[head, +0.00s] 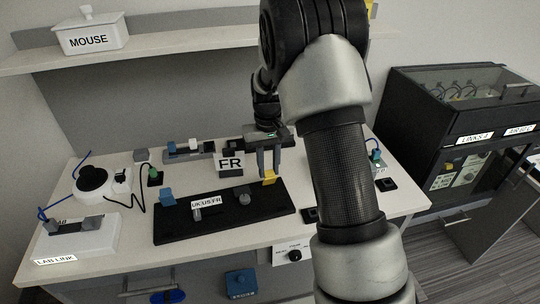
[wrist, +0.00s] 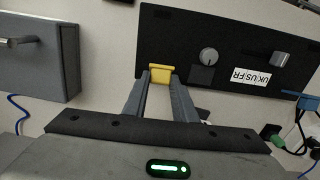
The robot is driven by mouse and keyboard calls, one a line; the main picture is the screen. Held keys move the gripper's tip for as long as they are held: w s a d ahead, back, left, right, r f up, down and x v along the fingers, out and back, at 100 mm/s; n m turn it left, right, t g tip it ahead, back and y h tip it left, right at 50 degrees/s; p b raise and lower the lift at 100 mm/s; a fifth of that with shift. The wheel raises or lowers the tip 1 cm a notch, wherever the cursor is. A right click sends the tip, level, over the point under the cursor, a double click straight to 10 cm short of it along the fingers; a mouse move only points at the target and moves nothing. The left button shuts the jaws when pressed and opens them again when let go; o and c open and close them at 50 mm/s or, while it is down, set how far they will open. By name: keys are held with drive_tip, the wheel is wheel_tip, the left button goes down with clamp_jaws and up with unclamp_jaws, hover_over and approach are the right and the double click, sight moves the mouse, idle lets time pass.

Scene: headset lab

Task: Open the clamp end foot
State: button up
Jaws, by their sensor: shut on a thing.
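A yellow piece (head: 269,178), which looks like the clamp end foot, sits at the right end of the long black board (head: 225,226) on the bench. In the wrist view the yellow piece (wrist: 161,71) lies at the edge of the black board (wrist: 190,30). My gripper (head: 268,172) reaches down over it from behind. In the wrist view my gripper (wrist: 161,80) is shut on the yellow piece, with one finger at each side. The piece's lower part is hidden between the fingers. I cannot tell how far it is turned.
The board carries a UK/US/FR label (head: 205,201), a grey knob (wrist: 208,56), a grey block (wrist: 281,59) and a blue clip (head: 167,195). A white LAB LINK box (head: 78,238) is left. A dark cabinet (head: 440,130) stands right.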

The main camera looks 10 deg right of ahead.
drive_tip(key=shift+w+g+p, duration=0.8)
drive_tip(key=shift+g+p, duration=0.4)
drive_tip(key=shift+p, duration=0.5)
drive_tip(key=shift+a, duration=0.1)
drive_tip(key=o, duration=1.1)
drive_tip(key=shift+c, duration=0.2)
drive_tip(key=p+v, duration=0.1)
drive_tip(key=v, duration=1.6)
drive_tip(key=shift+w, duration=0.2)
drive_tip(key=shift+a+r, duration=0.1)
